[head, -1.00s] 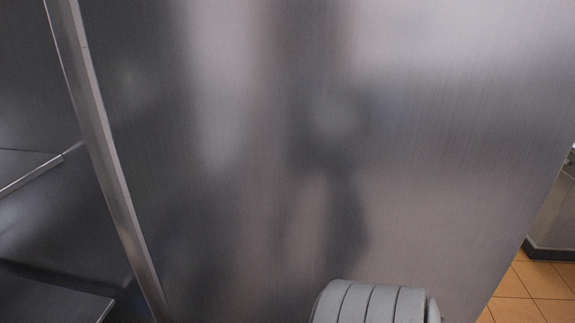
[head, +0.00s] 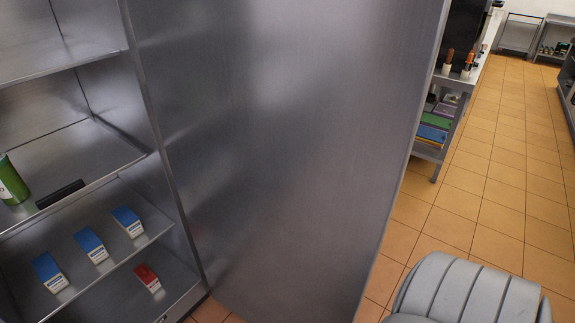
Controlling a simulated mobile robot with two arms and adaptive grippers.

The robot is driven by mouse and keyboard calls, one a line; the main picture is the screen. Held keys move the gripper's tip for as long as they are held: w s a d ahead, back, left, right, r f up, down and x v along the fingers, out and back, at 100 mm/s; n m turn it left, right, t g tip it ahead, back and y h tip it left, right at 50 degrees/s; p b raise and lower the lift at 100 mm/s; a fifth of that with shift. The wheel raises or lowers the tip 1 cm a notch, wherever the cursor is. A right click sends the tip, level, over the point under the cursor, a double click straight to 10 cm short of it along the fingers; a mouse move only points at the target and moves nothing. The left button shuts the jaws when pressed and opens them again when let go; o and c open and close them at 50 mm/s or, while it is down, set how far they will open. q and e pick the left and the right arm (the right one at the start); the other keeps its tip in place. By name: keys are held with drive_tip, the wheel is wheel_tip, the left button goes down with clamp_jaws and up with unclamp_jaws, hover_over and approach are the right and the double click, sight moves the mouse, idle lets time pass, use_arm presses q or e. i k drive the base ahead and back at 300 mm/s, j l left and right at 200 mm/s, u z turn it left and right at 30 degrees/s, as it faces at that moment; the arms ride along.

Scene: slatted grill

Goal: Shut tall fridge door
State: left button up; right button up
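The tall fridge door (head: 290,150) is a large brushed-metal panel filling the middle of the head view. It stands open, swung out from the fridge on the left. The open fridge (head: 160,190) shows its shelves and contents. A grey ribbed part of my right arm (head: 465,293) shows at the bottom right, to the right of the door's lower edge. Neither gripper is in view, so contact with the door cannot be seen.
Fridge shelves hold a green can (head: 12,181), a dark flat item (head: 60,194), blue-and-white cartons (head: 91,245) and a red carton (head: 148,278). A metal worktable (head: 440,125) stands behind the door. The tiled floor (head: 480,190) at right is open.

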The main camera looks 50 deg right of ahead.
sight(289, 128)
drive_tip(key=k+l+u, duration=0.15)
drive_tip(key=k+l, duration=0.15)
drive_tip(key=l, duration=0.25)
drive_tip(key=k+l+u, duration=0.2)
drive_tip(key=k+l, duration=0.15)
drive_tip(key=l, duration=0.2)
drive_tip(key=k+l+u, duration=0.15)
drive_tip(key=k+l, duration=0.2)
drive_tip(key=l, duration=0.15)
drive_tip(key=l+u, duration=0.1)
drive_tip(key=l, duration=0.85)
drive_tip(key=l+u, duration=0.15)
drive_tip(key=l, duration=0.85)
drive_tip(key=u, duration=0.1)
drive_tip(key=i+l, duration=0.05)
